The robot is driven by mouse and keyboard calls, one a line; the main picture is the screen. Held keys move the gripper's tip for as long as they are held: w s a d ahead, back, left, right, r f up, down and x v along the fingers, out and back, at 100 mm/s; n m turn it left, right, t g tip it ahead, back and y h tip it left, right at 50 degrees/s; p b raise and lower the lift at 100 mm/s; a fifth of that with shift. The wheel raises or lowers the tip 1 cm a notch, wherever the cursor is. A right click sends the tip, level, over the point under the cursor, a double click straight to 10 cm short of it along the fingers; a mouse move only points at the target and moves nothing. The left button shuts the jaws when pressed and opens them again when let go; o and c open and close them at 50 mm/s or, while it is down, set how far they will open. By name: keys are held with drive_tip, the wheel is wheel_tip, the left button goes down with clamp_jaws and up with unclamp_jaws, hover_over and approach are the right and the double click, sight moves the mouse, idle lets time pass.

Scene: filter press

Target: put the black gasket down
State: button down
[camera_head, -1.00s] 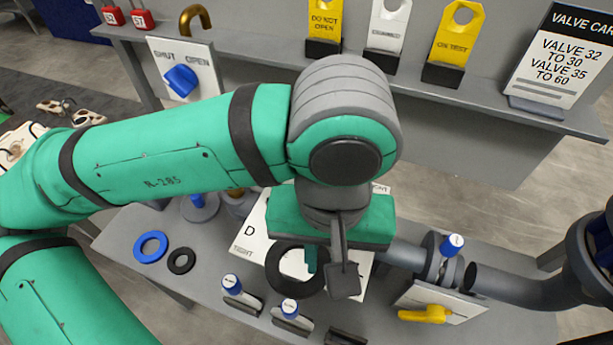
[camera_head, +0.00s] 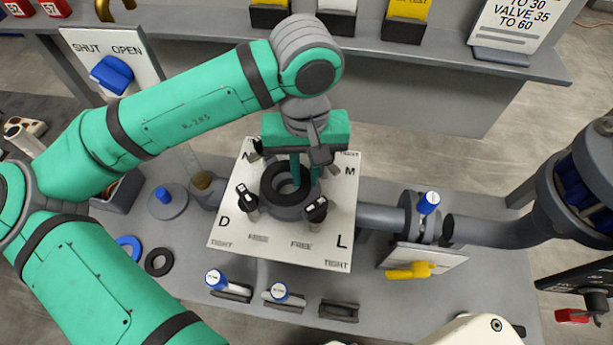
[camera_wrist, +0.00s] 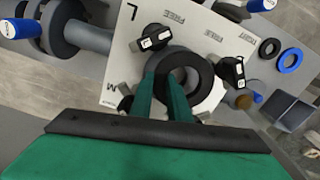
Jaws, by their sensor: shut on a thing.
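The black gasket (camera_head: 267,185) is a thick ring, held by my gripper (camera_head: 305,178) over the round grey seat (camera_head: 286,211) on the white lettered plate (camera_head: 237,236). The wrist view also shows the gasket (camera_wrist: 190,59), the grey seat (camera_wrist: 211,101) and my gripper (camera_wrist: 160,82), its two green fingers at the ring's side. The gasket covers part of the seat and looks slightly off its centre. I cannot tell whether it touches the seat or hangs just above it.
Black clamp knobs stand around the seat, including one at the front left (camera_head: 246,200) and one at the front right (camera_head: 316,210). A blue ring (camera_head: 128,246) and a smaller black ring (camera_head: 159,262) lie left of the plate. A yellow-handled valve (camera_head: 411,270) stands to the right.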

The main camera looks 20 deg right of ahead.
drive_tip(key=shift+w+d+f, duration=0.2)
drive_tip(key=shift+w+f, duration=0.1)
drive_tip(key=shift+f, duration=0.15)
drive_tip(key=shift+w+d+f, duration=0.15)
drive_tip(key=shift+w+f, duration=0.15)
drive_tip(key=shift+f, duration=0.15)
drive_tip(key=shift+w+d+f, duration=0.1)
drive_tip(key=shift+f, duration=0.85)
drive_tip(key=shift+w+d+f, duration=0.1)
drive_tip(key=shift+f, duration=0.8)
drive_tip(key=c, duration=1.7)
unclamp_jaws()
drive_tip(key=shift+f, duration=0.15)
wheel_tip(320, 180, up, 12)
drive_tip(key=shift+r, duration=0.2)
